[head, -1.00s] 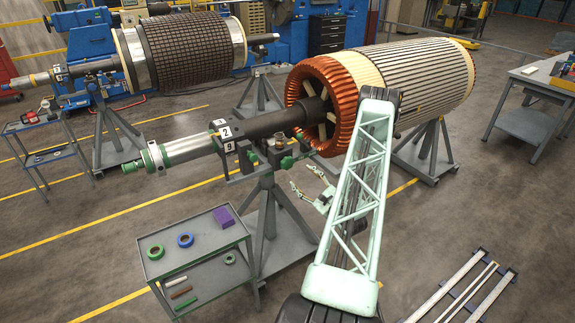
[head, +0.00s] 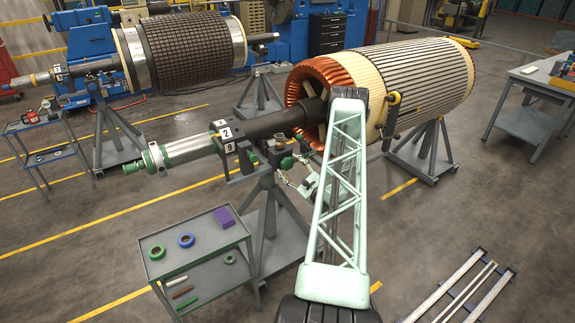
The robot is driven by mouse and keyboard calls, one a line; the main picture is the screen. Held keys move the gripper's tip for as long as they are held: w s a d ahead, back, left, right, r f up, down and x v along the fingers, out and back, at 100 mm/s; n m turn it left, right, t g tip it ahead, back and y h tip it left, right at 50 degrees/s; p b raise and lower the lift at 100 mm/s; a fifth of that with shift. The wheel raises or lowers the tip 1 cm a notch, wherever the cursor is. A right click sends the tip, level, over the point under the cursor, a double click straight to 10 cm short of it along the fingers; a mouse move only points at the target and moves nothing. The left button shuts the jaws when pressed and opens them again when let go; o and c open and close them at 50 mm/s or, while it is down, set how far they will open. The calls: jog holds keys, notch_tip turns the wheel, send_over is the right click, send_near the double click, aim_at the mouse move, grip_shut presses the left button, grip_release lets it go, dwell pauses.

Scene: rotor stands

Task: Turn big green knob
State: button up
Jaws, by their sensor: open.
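The big green knob (head: 287,162) sits on the right side of the clamp on the near rotor stand (head: 268,205), below the dark shaft (head: 270,125). My gripper (head: 289,167) is open, with its two fingers spread toward the clamp, one tip lower left and one upper right. The fingertips are close to the knob. I cannot tell whether they touch it or are on both sides of it. My pale green lattice arm hides part of the rotor and stand behind it.
A large rotor (head: 420,85) with copper windings lies beyond my arm. A grey cart (head: 205,265) with tape rolls and a purple box stands at front left. Metal rails (head: 465,290) lie on the floor at lower right. Open floor lies at right.

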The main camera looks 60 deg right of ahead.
jog(key=shift+x, duration=0.85)
jog(key=shift+c, duration=0.9)
jog(key=c, duration=0.7)
